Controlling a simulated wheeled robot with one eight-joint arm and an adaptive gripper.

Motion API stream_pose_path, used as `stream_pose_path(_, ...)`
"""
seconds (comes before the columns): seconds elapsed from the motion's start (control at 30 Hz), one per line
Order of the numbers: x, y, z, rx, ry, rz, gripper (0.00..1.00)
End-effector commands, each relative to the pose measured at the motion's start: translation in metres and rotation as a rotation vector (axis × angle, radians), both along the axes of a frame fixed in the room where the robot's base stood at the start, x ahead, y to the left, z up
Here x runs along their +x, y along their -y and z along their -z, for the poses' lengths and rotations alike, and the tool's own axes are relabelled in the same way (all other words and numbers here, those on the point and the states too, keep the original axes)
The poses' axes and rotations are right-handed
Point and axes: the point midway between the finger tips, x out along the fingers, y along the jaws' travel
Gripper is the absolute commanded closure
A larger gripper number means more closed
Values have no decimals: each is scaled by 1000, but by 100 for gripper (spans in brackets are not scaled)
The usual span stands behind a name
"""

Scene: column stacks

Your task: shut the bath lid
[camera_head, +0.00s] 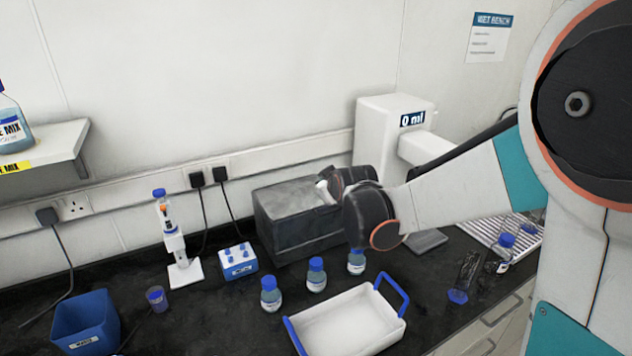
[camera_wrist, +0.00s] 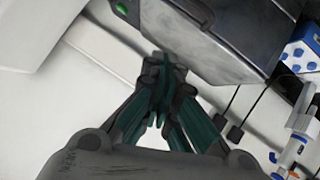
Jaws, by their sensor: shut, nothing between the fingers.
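The bath (camera_head: 305,236) is a dark grey box on the bench against the back wall. Its grey lid (camera_head: 285,198) looks to lie flat across the top, with no open interior showing; my arm covers its right end, so I cannot tell whether it is fully seated. The bath also fills the upper middle of the wrist view (camera_wrist: 235,45), with a green button beside it. My gripper (camera_wrist: 165,66) is shut and empty, its fingertips close to the bath's edge; I cannot tell whether they touch. In the head view my wrist hides the fingers.
A white dispenser reading "0 ml" (camera_head: 378,140) stands behind my arm. In front are a white tray with blue handles (camera_head: 350,322), several blue-capped bottles, and a blue-and-white tube rack (camera_head: 238,262). A pipette stand (camera_head: 180,262) and blue bin (camera_head: 86,322) are at left.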

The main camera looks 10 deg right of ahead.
Motion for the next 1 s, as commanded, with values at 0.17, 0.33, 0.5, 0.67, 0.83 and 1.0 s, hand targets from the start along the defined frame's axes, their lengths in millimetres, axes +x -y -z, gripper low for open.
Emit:
stream_pose_path(0.17,4,13,24,136,-38,4,100)
stream_pose_path(0.33,6,20,43,252,-71,2,100)
stream_pose_path(0.5,7,23,56,289,-83,0,100)
stream_pose_path(0.67,8,25,64,288,-83,-1,100)
stream_pose_path(0.83,8,26,67,287,-83,0,100)
stream_pose_path(1.0,8,26,68,287,-83,-1,100)
